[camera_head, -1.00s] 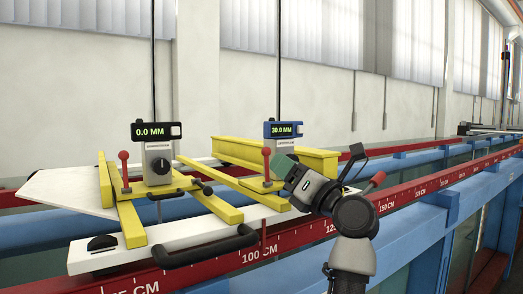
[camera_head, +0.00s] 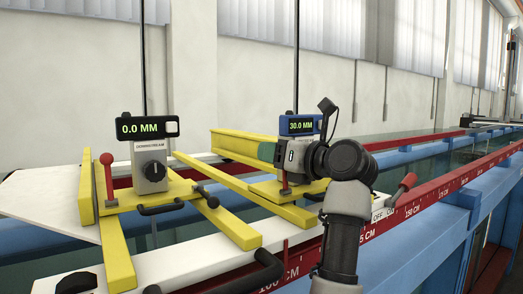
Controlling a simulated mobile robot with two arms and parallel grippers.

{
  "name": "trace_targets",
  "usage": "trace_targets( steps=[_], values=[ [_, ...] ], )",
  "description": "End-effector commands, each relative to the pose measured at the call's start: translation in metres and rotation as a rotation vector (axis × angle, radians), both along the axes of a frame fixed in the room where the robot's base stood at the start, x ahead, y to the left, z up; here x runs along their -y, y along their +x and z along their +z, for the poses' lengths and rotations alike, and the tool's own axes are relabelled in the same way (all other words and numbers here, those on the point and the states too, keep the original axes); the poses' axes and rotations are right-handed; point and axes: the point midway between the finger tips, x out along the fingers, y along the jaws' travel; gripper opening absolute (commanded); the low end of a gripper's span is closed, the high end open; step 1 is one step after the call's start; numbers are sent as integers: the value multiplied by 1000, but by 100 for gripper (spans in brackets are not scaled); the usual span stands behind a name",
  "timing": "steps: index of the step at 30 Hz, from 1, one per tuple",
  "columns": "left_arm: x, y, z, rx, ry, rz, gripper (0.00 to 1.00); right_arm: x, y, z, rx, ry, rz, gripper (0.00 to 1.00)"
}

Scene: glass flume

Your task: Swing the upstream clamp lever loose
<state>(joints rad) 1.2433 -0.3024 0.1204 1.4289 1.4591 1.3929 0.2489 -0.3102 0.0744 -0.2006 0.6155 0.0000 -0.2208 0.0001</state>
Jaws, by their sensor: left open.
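The upstream gauge (camera_head: 301,125) has a blue-framed display reading 30.0 MM. It stands on a yellow carriage at mid-picture. My left gripper (camera_head: 268,152), with a green pad showing, is open just in front of the gauge's post. It covers the upper part of the upstream clamp lever, whose red knob is hidden. Only a short reddish piece (camera_head: 284,188) shows below the gripper, at the lever's base. I cannot tell whether the jaws are around the lever or touching it. My right gripper is not in view.
The downstream gauge (camera_head: 148,127) reads 0.0 MM at left, with its own upright red lever (camera_head: 107,178). Yellow bars (camera_head: 237,228) and a black handle (camera_head: 238,284) lie in front. A red-handled switch (camera_head: 405,186) by an OFF/ON plate stands right of my arm.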

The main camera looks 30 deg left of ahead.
Motion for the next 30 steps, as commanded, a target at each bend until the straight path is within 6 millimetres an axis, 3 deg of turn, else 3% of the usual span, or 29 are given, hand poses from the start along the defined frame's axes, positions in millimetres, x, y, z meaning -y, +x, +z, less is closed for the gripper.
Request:
trace_targets(
  steps=[5, 11, 21, 30],
  values=[
    [0, 1, 0, 1, 1, -3, 51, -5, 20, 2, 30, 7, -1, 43],
    [-1, 1, 0, 1, 1, -3, 51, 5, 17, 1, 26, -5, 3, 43],
    [-1, 1, 0, 0, 1, -2, 0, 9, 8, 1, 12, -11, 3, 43],
    [0, 1, -1, 5, 13, -2, 0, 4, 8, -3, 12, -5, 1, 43]
  ],
)
